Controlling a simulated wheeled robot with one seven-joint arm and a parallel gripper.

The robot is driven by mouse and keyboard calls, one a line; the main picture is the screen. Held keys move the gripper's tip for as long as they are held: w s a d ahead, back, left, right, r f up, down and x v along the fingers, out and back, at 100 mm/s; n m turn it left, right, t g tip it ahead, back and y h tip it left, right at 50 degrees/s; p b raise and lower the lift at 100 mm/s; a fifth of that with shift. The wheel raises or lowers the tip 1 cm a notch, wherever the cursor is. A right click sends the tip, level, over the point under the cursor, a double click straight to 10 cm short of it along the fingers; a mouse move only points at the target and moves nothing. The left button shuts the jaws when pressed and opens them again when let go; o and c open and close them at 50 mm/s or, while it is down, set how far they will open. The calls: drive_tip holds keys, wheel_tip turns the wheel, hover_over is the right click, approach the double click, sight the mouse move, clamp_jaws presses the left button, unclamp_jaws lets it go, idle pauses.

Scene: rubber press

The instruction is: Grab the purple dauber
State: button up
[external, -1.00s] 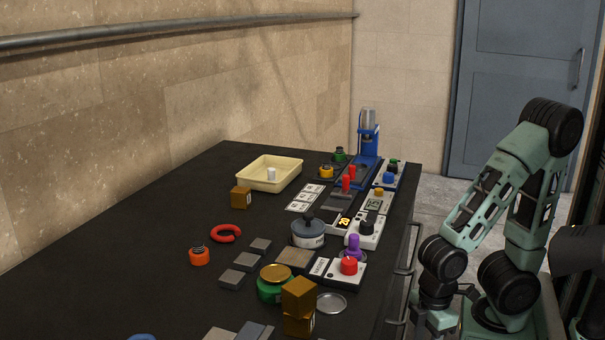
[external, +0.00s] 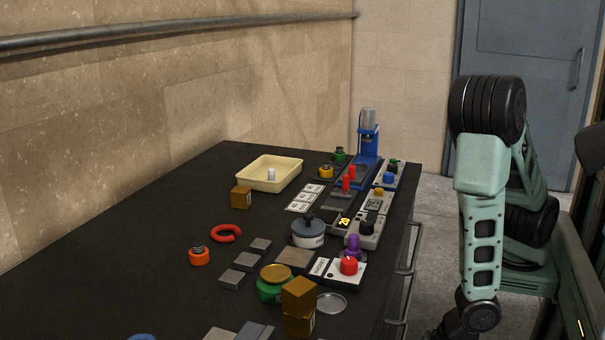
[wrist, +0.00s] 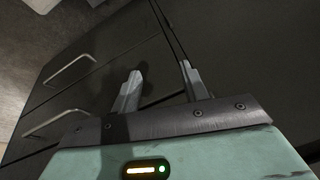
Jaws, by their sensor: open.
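The purple dauber (external: 353,246) stands upright on the black table, just behind the white box with a red button and beside the grey-lidded pot. It is partly hidden by the red button in the external view. In the wrist view my gripper (wrist: 160,85) is open and empty, its two fingers apart, facing dark drawer fronts with metal handles. The dauber is not in the wrist view. In the external view my gripper is out of frame, below the arm at the lower right, off the table's right side.
The white box with the red button (external: 346,271) and the grey pot (external: 307,235) crowd the dauber. Brown boxes (external: 299,297) and a green jar (external: 273,285) stand nearer. Drawer handles (external: 409,245) stick out from the table's right side. The table's left part is mostly clear.

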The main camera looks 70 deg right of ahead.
drive_tip(key=w+d+r+m+t+h+p, duration=0.1)
drive_tip(key=d+r+m+t+h+p, duration=0.1)
drive_tip(key=d+r+t+h+p, duration=0.35)
drive_tip(key=n+t+y+p, duration=0.2)
drive_tip(key=n+t+p, duration=0.1)
drive_tip(key=t+p, duration=0.5)
approach(354, 249)
drive_tip(key=w, duration=0.1)
drive_tip(key=w+p, duration=0.1)
drive_tip(key=w, duration=0.1)
drive_tip(key=w+d+r+p, duration=0.1)
drive_tip(key=w, duration=0.1)
drive_tip(key=shift+w, duration=0.15)
drive_tip(key=w+p, duration=0.1)
drive_tip(key=w+d+p, duration=0.1)
drive_tip(key=w+p, duration=0.1)
drive_tip(key=w, duration=0.1)
drive_tip(key=shift+d+r, duration=0.2)
drive_tip(key=shift+d, duration=0.05)
drive_tip(key=shift+w+f, duration=0.15)
drive_tip(key=shift+w, duration=0.3)
clamp_jaws()
